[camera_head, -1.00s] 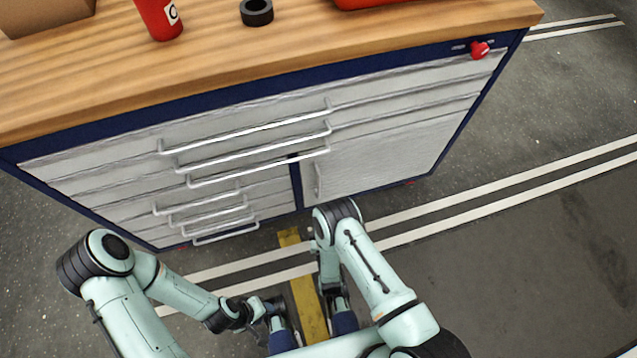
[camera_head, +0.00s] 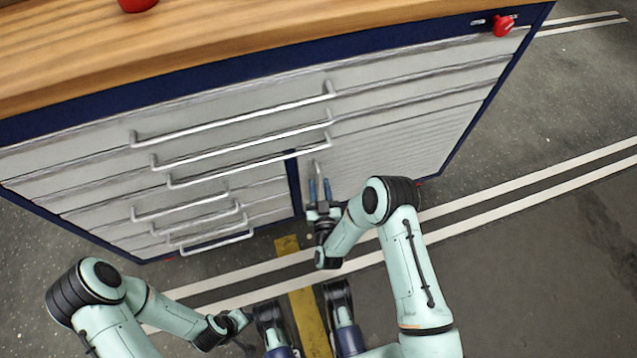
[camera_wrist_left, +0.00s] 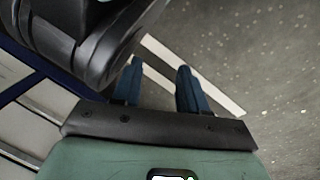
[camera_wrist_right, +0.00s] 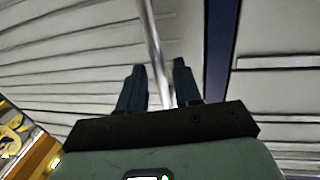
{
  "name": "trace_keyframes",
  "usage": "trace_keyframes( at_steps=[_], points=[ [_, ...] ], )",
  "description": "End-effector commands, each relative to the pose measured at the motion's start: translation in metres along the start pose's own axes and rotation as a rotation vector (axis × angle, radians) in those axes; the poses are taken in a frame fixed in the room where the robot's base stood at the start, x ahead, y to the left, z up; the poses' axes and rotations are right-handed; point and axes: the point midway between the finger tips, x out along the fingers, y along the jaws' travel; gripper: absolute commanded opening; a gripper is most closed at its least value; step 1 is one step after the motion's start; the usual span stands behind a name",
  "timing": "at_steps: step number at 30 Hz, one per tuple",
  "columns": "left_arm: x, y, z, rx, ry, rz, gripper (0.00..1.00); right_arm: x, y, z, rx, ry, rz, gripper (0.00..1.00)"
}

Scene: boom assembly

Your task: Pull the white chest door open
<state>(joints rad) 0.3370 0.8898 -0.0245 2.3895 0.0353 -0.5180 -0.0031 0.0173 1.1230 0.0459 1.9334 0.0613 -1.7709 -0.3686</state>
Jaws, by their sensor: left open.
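The white chest door (camera_head: 405,150) is the large lower right panel of the cabinet and looks shut. Its upright metal handle (camera_head: 317,170) is near the door's left edge. My right gripper (camera_head: 320,188) is at this handle, with its fingers pointing at the door. In the right wrist view, the handle bar (camera_wrist_right: 154,50) runs between the two open fingers (camera_wrist_right: 158,78), which do not look closed on it. My left gripper (camera_wrist_left: 160,80) is open and empty over the floor, low and away from the chest.
Several white drawers (camera_head: 230,120) with long protruding bar handles are above and left of the door. A wooden worktop (camera_head: 270,35) covers the chest. A red knob (camera_head: 503,26) sits at the upper right. Open floor (camera_head: 540,250) lies to the right.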

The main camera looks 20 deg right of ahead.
Motion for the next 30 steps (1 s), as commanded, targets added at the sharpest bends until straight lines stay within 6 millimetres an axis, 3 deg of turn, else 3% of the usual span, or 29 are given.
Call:
trace_keyframes(
  at_steps=[6, 15, 18, 30],
  points=[
    [0.007, -0.007, 0.009, -0.009, -0.030, -0.013, 0.43, 0.018, 0.000, 0.000, 0.000, 0.000, 0.001, 0.34],
    [0.007, -0.008, 0.010, -0.010, -0.035, -0.015, 0.43, 0.020, 0.000, 0.000, 0.000, 0.000, 0.001, 0.34],
    [0.007, -0.008, 0.010, -0.010, -0.035, -0.015, 0.43, 0.020, 0.000, 0.000, 0.000, 0.000, 0.001, 0.01],
    [0.006, -0.007, 0.009, -0.008, -0.030, -0.013, 0.43, 0.018, 0.001, 0.001, -0.001, -0.002, -0.015, 0.00]
  ],
)
